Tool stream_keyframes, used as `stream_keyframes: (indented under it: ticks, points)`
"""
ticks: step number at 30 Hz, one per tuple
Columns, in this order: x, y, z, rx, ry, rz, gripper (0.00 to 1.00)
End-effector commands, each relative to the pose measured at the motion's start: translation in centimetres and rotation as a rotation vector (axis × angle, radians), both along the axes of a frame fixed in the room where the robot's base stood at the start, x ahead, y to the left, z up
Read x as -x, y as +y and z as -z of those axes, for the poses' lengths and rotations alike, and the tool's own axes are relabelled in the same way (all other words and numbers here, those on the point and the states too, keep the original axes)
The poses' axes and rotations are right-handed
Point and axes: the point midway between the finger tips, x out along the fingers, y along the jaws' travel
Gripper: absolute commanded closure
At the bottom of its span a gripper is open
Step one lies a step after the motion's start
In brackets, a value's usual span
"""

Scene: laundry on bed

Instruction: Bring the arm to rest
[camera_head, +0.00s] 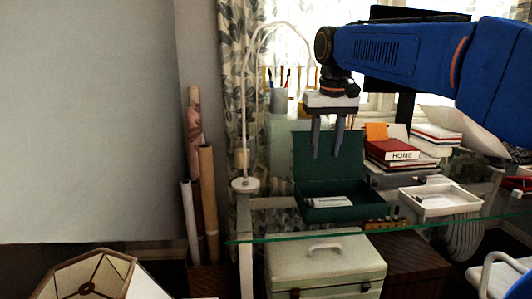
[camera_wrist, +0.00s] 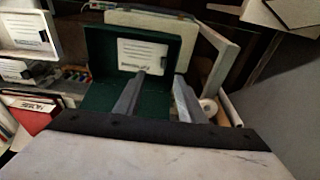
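My blue arm (camera_head: 405,50) reaches in from the right in the head view. My gripper (camera_head: 326,156) points down in front of the raised lid of a dark green box (camera_head: 345,212) on a glass desk. The two grey fingers are apart with nothing between them. In the wrist view my gripper (camera_wrist: 158,78) is seen from above, its fingers overlapping the green box (camera_wrist: 98,50) in the picture. A white label or card (camera_wrist: 142,55) lies in that box. I cannot tell the exact height of the fingertips above the box.
The glass desk (camera_head: 290,237) holds a white tray (camera_head: 467,203), stacked books (camera_head: 395,150) and a white lamp (camera_head: 245,184). A pale case (camera_head: 325,265) stands below the glass. Rolled papers (camera_head: 208,190) lean left of the desk. The grey wall area at left is clear.

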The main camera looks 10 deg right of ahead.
Motion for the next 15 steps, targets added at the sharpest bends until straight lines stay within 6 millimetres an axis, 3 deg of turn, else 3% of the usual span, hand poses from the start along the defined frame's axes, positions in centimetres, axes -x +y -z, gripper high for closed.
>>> stream_keyframes:
  ticks: [8, 15]
  points:
    - [7.7, -2.4, 4.7, -0.009, -0.061, -0.002, 0.63]
    - [14.1, -4.0, 10.1, -0.013, -0.113, -0.003, 0.63]
